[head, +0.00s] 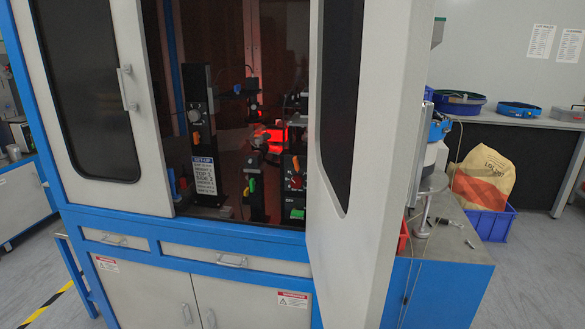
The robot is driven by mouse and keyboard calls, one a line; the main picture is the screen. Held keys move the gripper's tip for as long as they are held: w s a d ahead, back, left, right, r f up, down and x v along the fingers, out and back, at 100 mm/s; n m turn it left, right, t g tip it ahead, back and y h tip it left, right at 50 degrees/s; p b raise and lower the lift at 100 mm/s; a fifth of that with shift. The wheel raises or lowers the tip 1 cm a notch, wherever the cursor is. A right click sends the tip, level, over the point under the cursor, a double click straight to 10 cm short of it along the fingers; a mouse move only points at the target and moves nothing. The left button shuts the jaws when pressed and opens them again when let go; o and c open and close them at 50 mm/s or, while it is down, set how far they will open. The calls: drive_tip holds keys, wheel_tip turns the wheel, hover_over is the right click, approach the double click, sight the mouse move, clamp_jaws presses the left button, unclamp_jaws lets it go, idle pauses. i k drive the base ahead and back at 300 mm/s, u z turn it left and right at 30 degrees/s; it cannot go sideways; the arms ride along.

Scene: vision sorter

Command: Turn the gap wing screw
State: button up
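The sorter cabinet's right door (375,150) stands swung open toward me. Inside, a dark post (199,110) carries a round dial and an orange wing-shaped handle (197,139). A green wing-shaped handle (251,185) sits lower, on a dark block. Another orange handle (296,164) shows on a black unit at the right, partly near the door edge. I cannot tell which of these is the gap wing screw; no gap label is readable. My gripper is not in view.
The left door (90,95) is closed. The blue frame sill (235,235) runs below the opening, above drawers and lower doors. A side bench (445,240) with a small tool stands right. A blue crate (492,223) holds a sack. Floor shows at lower left.

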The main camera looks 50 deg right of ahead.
sight(295, 162)
drive_tip(key=k, duration=1.35)
drive_tip(key=u, duration=0.5)
drive_tip(key=i, duration=1.05)
drive_tip(key=u, duration=0.45)
